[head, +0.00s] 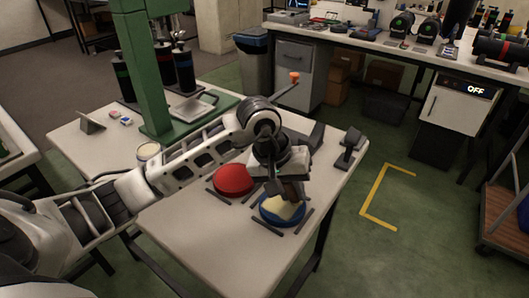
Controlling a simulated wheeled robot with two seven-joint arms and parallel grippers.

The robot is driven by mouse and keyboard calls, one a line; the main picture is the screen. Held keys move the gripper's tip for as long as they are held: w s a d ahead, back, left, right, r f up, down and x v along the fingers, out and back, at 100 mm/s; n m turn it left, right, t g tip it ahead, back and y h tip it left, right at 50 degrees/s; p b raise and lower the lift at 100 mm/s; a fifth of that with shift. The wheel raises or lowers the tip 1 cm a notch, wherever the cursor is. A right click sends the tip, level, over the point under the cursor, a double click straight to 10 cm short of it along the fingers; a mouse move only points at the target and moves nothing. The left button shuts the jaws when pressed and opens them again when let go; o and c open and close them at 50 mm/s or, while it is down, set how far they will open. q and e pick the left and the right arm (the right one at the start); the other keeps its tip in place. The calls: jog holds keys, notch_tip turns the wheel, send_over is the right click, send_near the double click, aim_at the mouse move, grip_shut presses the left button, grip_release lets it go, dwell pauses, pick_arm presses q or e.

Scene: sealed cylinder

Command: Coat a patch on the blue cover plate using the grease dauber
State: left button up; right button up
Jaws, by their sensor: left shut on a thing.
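The blue cover plate (267,219) lies on the near table, round, between short dark bars. A pale cream area (287,210) shows on its top; I cannot tell whether it is grease or part of the plate. My left gripper (290,194) points down right over the blue plate, shut on a dark thing that seems to be the grease dauber. The gripper and wrist hide most of the dauber, and I cannot tell whether it touches the plate. My right gripper is not in view.
A red round plate (234,180) lies left of the blue one. An open tin (148,151) stands behind my left arm. A green press (146,75) stands at the table's back, and a dark stand (350,146) at the right edge. The table's front is clear.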

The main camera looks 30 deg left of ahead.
pick_arm(q)
jog(key=shift+d, duration=0.35)
jog(key=shift+a+f+b, duration=0.1)
jog(key=shift+f+b, duration=0.35)
jog(key=shift+b, duration=0.55)
jog(key=shift+a+r, duration=0.35)
jog(key=shift+a, duration=0.3)
jog(key=shift+w+a+b, duration=0.1)
jog(key=shift+a+b, duration=0.2)
jog(key=shift+a, duration=0.8)
jog(key=shift+w+a+b, duration=0.1)
jog(key=shift+a+b, duration=0.45)
jog(key=shift+a, duration=0.55)
jog(key=shift+w+a+b, duration=0.1)
jog(key=shift+a+b, duration=0.2)
jog(key=shift+a, duration=0.5)
notch_tip(320, 180, up, 4)
jog(key=shift+f+p, duration=0.25)
jog(key=shift+p, duration=0.55)
notch_tip(320, 180, up, 5)
jog(key=shift+d+f+p, duration=0.1)
jog(key=shift+p, duration=1.05)
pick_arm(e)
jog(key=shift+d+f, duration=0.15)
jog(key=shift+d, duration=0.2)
pick_arm(q)
jog(key=shift+d+f, duration=0.1)
